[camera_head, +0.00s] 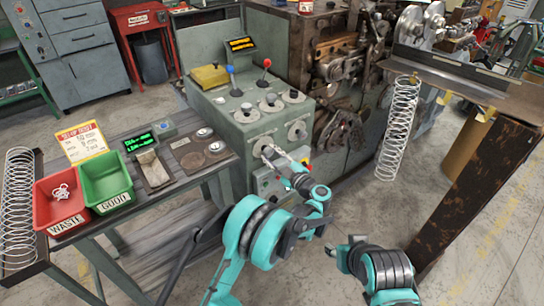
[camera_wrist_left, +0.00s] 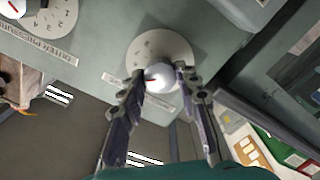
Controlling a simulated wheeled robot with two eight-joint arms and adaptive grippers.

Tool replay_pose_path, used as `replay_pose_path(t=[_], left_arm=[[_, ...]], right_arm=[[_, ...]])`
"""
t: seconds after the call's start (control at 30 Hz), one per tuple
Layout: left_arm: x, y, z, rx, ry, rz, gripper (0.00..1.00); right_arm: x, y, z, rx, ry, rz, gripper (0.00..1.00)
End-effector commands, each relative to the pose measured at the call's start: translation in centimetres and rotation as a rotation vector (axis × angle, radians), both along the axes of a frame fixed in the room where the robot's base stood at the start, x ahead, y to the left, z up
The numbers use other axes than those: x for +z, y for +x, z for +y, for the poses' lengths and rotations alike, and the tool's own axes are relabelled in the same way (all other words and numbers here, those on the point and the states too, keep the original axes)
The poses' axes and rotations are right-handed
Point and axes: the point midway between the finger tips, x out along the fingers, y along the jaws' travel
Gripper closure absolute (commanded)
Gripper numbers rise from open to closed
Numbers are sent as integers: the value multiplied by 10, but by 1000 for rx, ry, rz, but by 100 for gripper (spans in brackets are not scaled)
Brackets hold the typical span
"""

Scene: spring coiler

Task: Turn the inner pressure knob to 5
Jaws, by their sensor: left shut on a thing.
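The held pressure knob (camera_wrist_left: 161,80) is pale and round with a small red mark, in the middle of the left wrist view. It sits on a round white dial (camera_wrist_left: 158,42) with faint numbers; the label below it is partly covered, and I cannot read the setting. My left gripper (camera_head: 277,156) reaches the front panel of the green-grey control cabinet. Its two dark fingers are closed on opposite sides of the knob. The same dial (camera_head: 263,146) shows in the head view, partly hidden by the gripper. My right gripper (camera_head: 338,256) is low and away from the cabinet; its fingers are unclear.
A second dial labelled outer pressure (camera_wrist_left: 38,18) is beside the held one; it also shows in the head view (camera_head: 297,131). Levers and smaller knobs stand on the cabinet top (camera_head: 225,98). Red (camera_head: 58,205) and green (camera_head: 105,182) bins sit on the left bench.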

Motion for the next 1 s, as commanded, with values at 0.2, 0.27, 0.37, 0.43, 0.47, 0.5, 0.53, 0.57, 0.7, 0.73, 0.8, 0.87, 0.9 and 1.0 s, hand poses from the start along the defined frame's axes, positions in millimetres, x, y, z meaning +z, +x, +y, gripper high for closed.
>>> replay_pose_path(t=[0.2, 0.27, 0.37, 0.43, 0.47, 0.5, 0.53, 0.57, 0.7, 0.73, 0.8, 0.87, 0.9, 1.0], left_arm=[[0, 1, 1, 1, -152, -111, 97], [0, 1, 1, 1, -189, -138, 97], [0, 1, 1, 0, -245, -179, 97], [0, 1, 1, 0, -279, -203, 97], [0, 1, 1, 0, -291, -212, 97], [0, 1, 1, 0, -307, -224, 97], [0, 1, 1, 0, -318, -232, 97], [0, 1, 1, 0, -327, -239, 97], [0, 1, 1, 0, -362, -264, 97], [0, 1, 1, 0, -367, -267, 97], [0, 1, 1, 0, -376, -275, 97], [0, 1, 1, 0, -381, -279, 97], [0, 1, 1, 0, -383, -280, 97], [0, 1, 1, 0, -386, -282, 97]], right_arm=[[-1, 0, 0, 0, 0, 0, 60], [-1, 0, 0, 0, 0, 0, 60], [-1, 0, 0, 0, 0, 0, 60], [-1, 0, 0, 0, 0, 0, 60], [-1, 0, 0, 0, 0, 0, 60], [-1, 0, 0, 0, 0, 0, 60], [-1, 0, 0, 0, 0, 0, 60], [-1, 0, 0, 0, 0, 0, 60], [-1, 0, 0, 0, 0, 0, 60], [-1, 0, 0, 0, 0, 0, 60], [-1, 0, 0, 0, 0, 0, 60], [-1, 0, 0, 0, 0, 0, 60], [-1, 0, 0, 0, 0, 0, 60], [-1, 0, 0, 0, 0, 0, 60]])
